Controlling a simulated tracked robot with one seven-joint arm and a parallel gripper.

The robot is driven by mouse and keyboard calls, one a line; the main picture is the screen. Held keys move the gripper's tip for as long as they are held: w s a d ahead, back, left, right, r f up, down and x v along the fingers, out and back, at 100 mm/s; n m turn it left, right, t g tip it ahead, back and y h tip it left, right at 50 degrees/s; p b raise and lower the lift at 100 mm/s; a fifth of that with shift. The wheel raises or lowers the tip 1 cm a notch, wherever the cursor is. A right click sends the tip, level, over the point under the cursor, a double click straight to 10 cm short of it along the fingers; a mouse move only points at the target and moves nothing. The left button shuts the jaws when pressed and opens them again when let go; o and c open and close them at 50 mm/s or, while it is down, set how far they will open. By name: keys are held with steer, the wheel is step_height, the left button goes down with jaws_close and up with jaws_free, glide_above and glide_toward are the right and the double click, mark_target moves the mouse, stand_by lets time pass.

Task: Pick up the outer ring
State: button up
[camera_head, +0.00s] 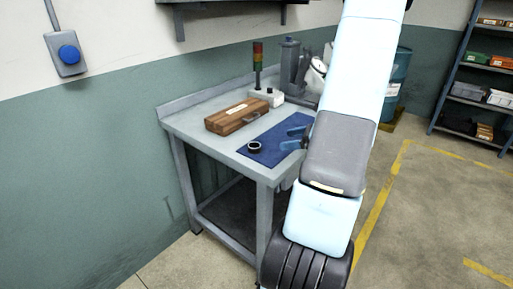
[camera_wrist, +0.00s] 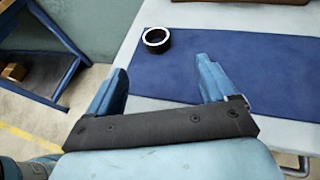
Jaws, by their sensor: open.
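The outer ring (camera_head: 254,147) is a small dark ring with a pale rim. It lies on the front left part of the blue mat (camera_head: 273,147) on the workbench. In the wrist view the ring (camera_wrist: 157,47) sits at the mat's left edge, beyond the fingertips and between them in the picture. My gripper (camera_head: 294,138) is open, with two blue fingers spread apart and nothing between them. It is to the right of the ring in the head view and apart from it. In the wrist view my gripper (camera_wrist: 160,75) shows both fingers. My arm hides the right end of the bench.
A wooden box (camera_head: 236,117) stands behind the mat. The bench's front left corner is bare.

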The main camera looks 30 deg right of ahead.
steer(key=shift+w+f, duration=0.2)
glide_toward(250, 146)
steer(key=shift+w+a+f, duration=0.2)
steer(key=shift+w+f, duration=0.1)
steer(key=shift+w, duration=0.25)
steer(key=x, duration=0.4)
steer(key=shift+s+a, duration=0.1)
steer(key=shift+a, duration=0.35)
steer(key=shift+w+a+f, duration=0.15)
steer(key=shift+w+a, duration=0.05)
steer(key=shift+w, duration=0.25)
steer(key=shift+c, duration=0.3)
steer(key=c, duration=1.1)
steer(key=shift+c, duration=0.2)
